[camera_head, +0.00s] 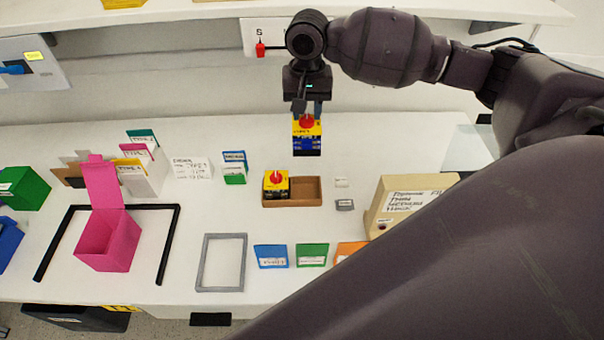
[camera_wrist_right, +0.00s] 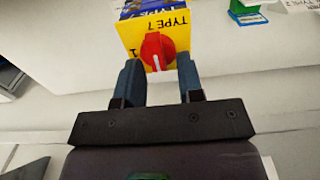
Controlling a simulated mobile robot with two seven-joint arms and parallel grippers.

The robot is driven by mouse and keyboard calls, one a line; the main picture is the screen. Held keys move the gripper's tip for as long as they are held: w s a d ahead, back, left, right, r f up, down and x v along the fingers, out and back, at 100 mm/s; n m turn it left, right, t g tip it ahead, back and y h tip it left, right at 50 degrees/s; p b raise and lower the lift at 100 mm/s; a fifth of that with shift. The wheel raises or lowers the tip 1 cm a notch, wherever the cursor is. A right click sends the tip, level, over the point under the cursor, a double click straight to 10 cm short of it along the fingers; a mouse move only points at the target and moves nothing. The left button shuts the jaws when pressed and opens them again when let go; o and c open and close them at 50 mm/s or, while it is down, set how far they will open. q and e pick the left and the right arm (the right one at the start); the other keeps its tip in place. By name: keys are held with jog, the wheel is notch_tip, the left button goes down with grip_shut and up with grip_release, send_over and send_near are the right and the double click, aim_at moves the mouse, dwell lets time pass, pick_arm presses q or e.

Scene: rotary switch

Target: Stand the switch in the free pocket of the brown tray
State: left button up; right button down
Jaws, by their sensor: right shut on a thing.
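The switch (camera_head: 307,141) has a yellow face, a red knob and a blue and black body. My right gripper (camera_head: 308,112) is shut on it and holds it up above the back of the table, behind the tray. In the right wrist view the switch (camera_wrist_right: 155,42) shows its yellow face lettered TYPE 7, with the red knob between the fingers of the right gripper (camera_wrist_right: 155,75). The brown tray (camera_head: 293,204) has two pockets. Its left pocket holds another yellow switch with a red knob (camera_head: 276,183); its right pocket is empty. My left gripper is not in view.
An open pink box (camera_head: 107,243) stands inside a black frame at the left. A grey frame (camera_head: 221,262) and several coloured cards lie in front of the tray. A beige box (camera_head: 405,201) stands to its right. Small grey pieces (camera_head: 345,204) lie between tray and beige box.

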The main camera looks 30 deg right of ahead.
aim_at(307, 132)
notch_tip(307, 132, down, 19)
jog(key=shift+r+b, duration=0.2)
jog(key=shift+b, duration=0.1)
dwell(0.3)
jog(key=shift+f, duration=0.1)
jog(key=c, duration=0.8)
grip_release()
jog(key=shift+o, duration=0.2)
notch_tip(307, 132, up, 12)
jog(key=shift+s+r, duration=0.1)
jog(key=shift+r, duration=0.05)
